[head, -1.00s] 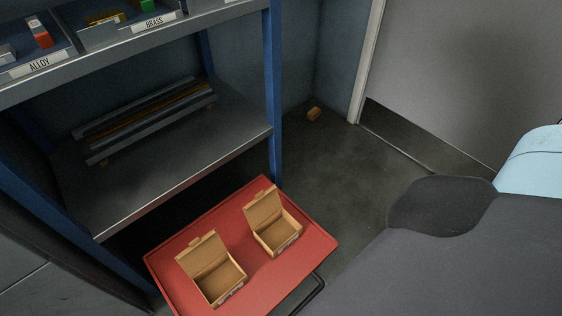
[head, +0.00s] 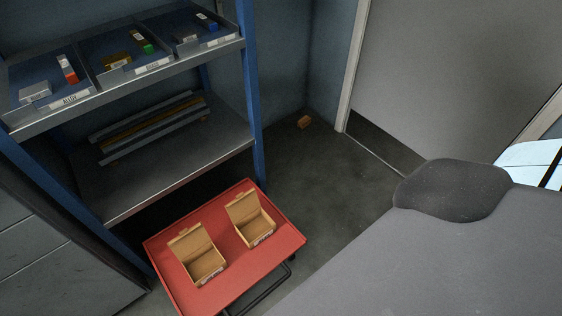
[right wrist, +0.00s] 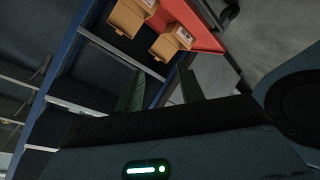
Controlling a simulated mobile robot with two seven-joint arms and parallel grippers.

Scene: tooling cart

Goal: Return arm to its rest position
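In the right wrist view my right gripper (right wrist: 163,88) has its two dark green fingers apart, with nothing between them. The fingers point toward the shelf and the red cart, and they touch neither. The right gripper is outside the head view, where a large grey part of my own body fills the lower right. My left gripper is in neither view.
A red cart top (head: 238,280) holds two open cardboard boxes, left (head: 205,268) and right (head: 257,230). A blue-post shelf (head: 190,155) carries labelled bins (head: 40,95) and metal bars (head: 150,125).

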